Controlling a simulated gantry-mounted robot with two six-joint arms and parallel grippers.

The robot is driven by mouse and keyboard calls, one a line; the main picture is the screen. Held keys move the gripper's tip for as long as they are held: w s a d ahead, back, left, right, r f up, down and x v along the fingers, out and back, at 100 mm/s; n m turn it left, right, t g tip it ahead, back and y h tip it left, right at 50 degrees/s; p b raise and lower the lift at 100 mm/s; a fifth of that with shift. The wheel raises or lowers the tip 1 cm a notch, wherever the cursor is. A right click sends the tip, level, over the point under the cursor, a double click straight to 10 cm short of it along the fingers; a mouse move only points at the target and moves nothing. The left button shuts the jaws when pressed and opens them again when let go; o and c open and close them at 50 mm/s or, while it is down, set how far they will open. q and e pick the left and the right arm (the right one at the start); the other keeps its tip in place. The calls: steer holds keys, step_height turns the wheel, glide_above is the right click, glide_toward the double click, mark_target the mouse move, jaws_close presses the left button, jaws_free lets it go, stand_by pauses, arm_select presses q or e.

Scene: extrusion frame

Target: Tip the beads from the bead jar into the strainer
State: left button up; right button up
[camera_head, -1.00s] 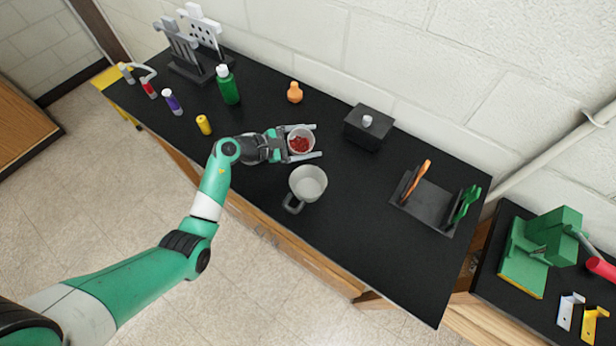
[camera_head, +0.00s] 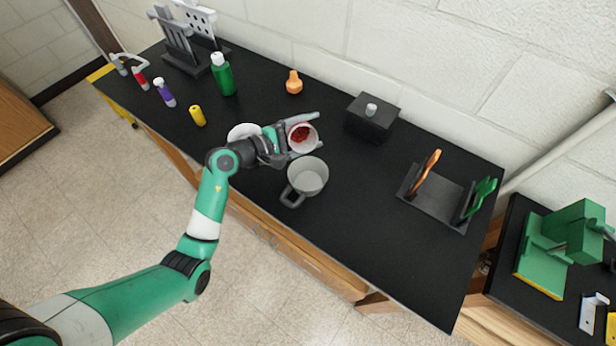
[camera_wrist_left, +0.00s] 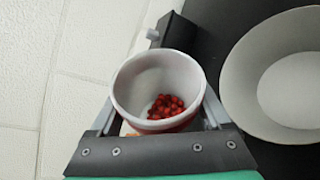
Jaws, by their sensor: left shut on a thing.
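The jar looks slightly tilted, and the beads are still inside. In the left wrist view the jar (camera_wrist_left: 150,85) sits between the fingers with beads gathered low inside. The strainer is a grey, wide-mouthed bowl with a handle toward the front. It stands on the black bench, and its pale rim also shows in the left wrist view (camera_wrist_left: 240,85). My right gripper is not in view.
A dark box with a pale knob (camera_head: 371,117) stands right of the jar. An orange bottle (camera_head: 293,82) and a green bottle (camera_head: 222,76) stand behind. A white round thing (camera_head: 242,131) is partly hidden by my arm. The bench right of the strainer is clear up to a tool rack (camera_head: 437,200).

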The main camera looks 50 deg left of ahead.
arm_select(q)
steer(key=shift+d+r+m+t+b, duration=0.1)
steer(key=shift+r+m+t+b, duration=0.15)
steer(key=shift+m+b, duration=0.5)
steer(key=shift+r+m+t+b, duration=0.1)
steer(key=shift+m+t+b, duration=0.15)
steer(key=shift+b, duration=0.9)
steer(key=b, duration=0.2)
steer(key=s+d+m+b, duration=0.1)
steer(key=b, duration=0.1)
steer(key=shift+d+f+m+t+y, duration=0.25)
steer(key=shift+f+m+t+y, duration=0.05)
steer(key=shift+f+y, duration=0.1)
steer(key=shift+d+r, duration=0.1)
steer(key=shift+r, duration=0.2)
steer(key=shift+r+m, duration=0.25)
steer(key=shift+m, duration=0.15)
steer(key=shift+d+t+b, duration=0.1)
steer(key=shift+t+b, duration=0.2)
steer(key=shift+b, duration=0.05)
steer(key=shift+r+m, duration=0.1)
steer(key=shift+m, duration=0.2)
steer(key=shift+s+b, duration=0.1)
steer(key=shift+b, duration=0.2)
steer(key=shift+r+m, duration=0.1)
steer(key=shift+m, duration=0.2)
